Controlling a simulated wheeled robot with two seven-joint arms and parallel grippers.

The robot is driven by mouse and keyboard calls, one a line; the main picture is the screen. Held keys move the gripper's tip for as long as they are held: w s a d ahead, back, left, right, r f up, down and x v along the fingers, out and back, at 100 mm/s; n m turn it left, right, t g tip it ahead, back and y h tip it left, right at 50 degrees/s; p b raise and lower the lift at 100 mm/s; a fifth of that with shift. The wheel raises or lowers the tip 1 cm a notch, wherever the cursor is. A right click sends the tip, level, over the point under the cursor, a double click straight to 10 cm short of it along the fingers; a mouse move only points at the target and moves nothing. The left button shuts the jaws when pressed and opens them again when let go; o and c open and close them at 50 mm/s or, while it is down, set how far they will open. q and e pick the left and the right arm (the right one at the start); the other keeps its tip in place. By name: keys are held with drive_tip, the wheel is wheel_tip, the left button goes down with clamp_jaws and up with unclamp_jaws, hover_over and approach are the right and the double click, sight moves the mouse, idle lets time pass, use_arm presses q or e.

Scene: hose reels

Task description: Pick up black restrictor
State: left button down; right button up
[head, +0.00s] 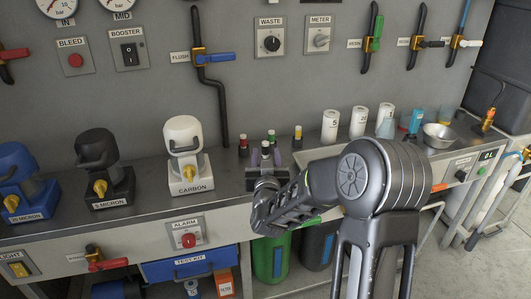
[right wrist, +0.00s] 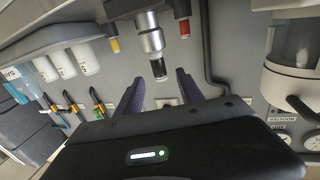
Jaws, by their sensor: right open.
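The black restrictor (right wrist: 158,68) shows in the right wrist view as a silver body with a black end. It stands between the two purple fingers of my right gripper (right wrist: 160,82), which are open on either side of it. In the head view my right gripper (head: 266,155) is over the bench, with the black restrictor (head: 265,147) mostly hidden between its fingers. A red-capped restrictor (head: 243,147), a green-capped one (head: 271,136) and a yellow-capped one (head: 298,138) stand close around it. My left gripper is not in view.
The white carbon filter (head: 184,145) stands left of the restrictors. White numbered cups (head: 330,127) and a metal bowl (head: 438,136) are to the right. A black hose (head: 222,110) hangs on the panel behind. The bench's front edge is below my gripper.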

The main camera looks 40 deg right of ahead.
sight(266, 147)
drive_tip(key=shift+x, duration=2.6)
drive_tip(key=shift+c, duration=0.2)
clamp_jaws()
